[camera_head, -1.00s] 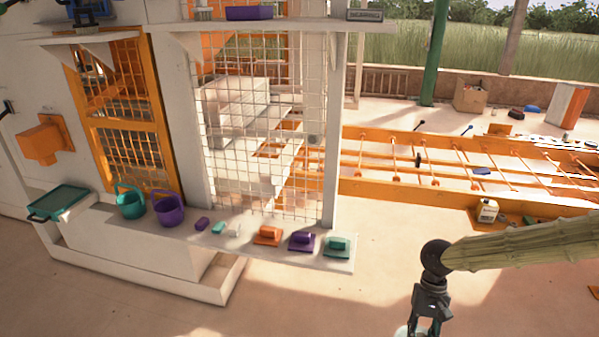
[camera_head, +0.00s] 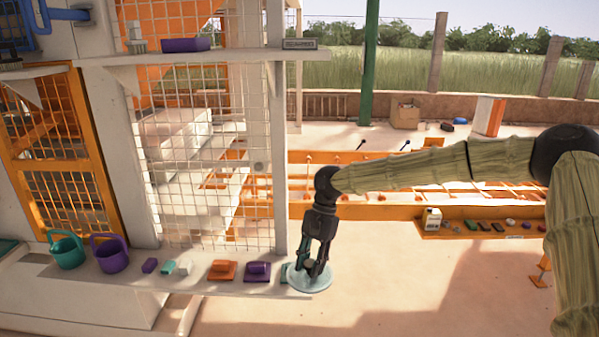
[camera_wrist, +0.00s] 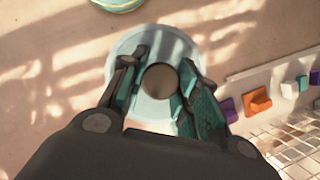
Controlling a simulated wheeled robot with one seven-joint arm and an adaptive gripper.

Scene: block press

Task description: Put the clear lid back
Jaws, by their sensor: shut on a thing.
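The clear lid (camera_head: 322,279) is a round, pale, see-through disc with a dark round knob. My gripper (camera_head: 309,268) is shut on its knob and holds the lid beside the right end of the white ledge in the head view. In the wrist view the lid (camera_wrist: 125,72) lies across the fingers of my gripper (camera_wrist: 160,82), with the knob (camera_wrist: 159,80) between them. I cannot tell which container the lid belongs to.
The white ledge (camera_head: 215,285) carries a teal bucket (camera_head: 67,252), a purple bucket (camera_head: 109,256) and several small coloured blocks. A striped round thing (camera_wrist: 118,3) is cut off at the top of the wrist view. Open floor (camera_head: 400,285) lies right of the ledge.

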